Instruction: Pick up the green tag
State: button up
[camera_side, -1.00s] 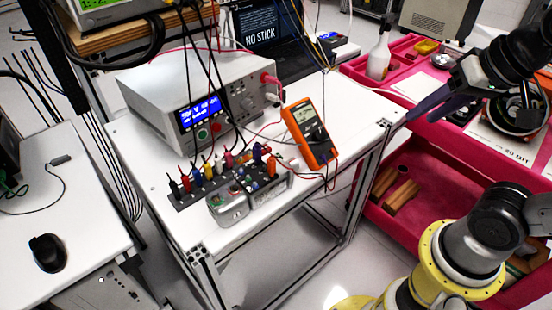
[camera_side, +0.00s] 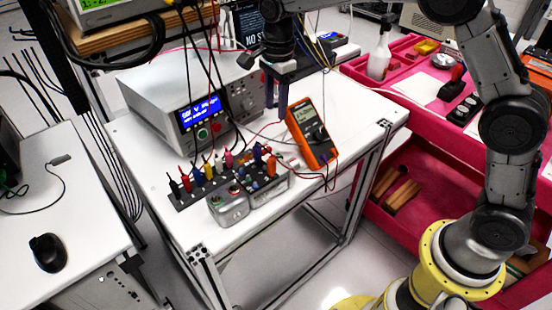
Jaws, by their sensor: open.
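I cannot make out a green tag for certain. A row of small coloured plugs or tags (camera_side: 209,172), in black, red, blue, yellow, white and pink among others, stands in a dark strip (camera_side: 188,199) on the white table. My gripper (camera_side: 275,113) is open, pointing down above the table, between the bench instrument and the orange multimeter (camera_side: 312,135). It is behind the coloured row and nothing shows between its fingers.
The bench instrument (camera_side: 150,95) with a blue display stands behind the row, and black cables hang down in front of it. A grey metal box (camera_side: 230,210) sits at the table's front. A red cart (camera_side: 400,85) stands at the right.

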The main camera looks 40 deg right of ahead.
aim_at(275, 154)
jog(key=f, duration=1.5)
jog(key=shift+s+a+f, duration=0.2)
jog(key=shift+a+f, duration=0.05)
jog(key=shift+a, duration=0.1)
grip_shut()
